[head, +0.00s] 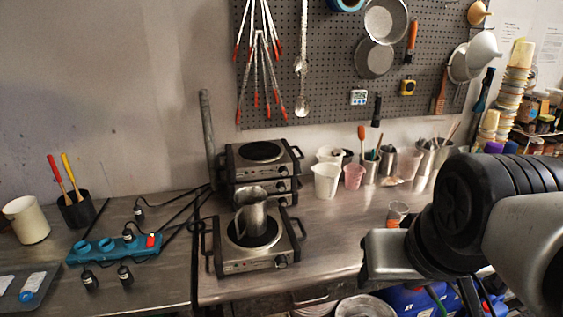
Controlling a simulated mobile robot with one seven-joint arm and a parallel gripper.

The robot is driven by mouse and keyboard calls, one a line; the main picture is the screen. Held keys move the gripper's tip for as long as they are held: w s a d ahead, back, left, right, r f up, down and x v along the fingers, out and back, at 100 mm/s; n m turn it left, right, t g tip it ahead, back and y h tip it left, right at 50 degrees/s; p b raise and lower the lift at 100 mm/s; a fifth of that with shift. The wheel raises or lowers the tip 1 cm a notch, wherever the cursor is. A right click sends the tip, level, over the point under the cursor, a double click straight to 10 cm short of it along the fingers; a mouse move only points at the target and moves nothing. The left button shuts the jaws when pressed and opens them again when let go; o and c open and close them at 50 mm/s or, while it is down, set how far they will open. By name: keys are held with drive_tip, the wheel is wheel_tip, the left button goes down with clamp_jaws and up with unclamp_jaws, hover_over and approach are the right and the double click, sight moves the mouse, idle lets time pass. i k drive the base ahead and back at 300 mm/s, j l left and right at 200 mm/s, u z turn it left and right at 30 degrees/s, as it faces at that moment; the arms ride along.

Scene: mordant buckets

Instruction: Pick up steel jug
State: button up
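The steel jug (252,218) stands upright on the front hot plate (262,262), on its dark round burner. It is shiny metal with an open top. My gripper (385,256) is at the right, at the end of my dark and grey arm. It is to the right of the jug and apart from it, over the front part of the bench. Its fingers do not show clearly, so I cannot tell whether it is open or shut.
Stacked hot plates (263,160) stand close behind the jug. A white cup (327,182) and several tool containers stand back right. A blue power strip (105,249) with cables lies left. A small cup (397,211) stands near my arm. The bench (330,235) right of the jug is clear.

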sight(251, 219)
drive_tip(key=z, duration=0.55)
drive_tip(key=u, duration=1.3)
drive_tip(key=j, duration=0.65)
drive_tip(key=i+j, duration=0.15)
drive_tip(key=j, duration=0.15)
drive_tip(key=i+j, duration=0.15)
drive_tip(key=j, duration=0.15)
drive_tip(key=i+j+z, duration=0.1)
drive_tip(key=j, duration=0.2)
drive_tip(key=i, duration=0.4)
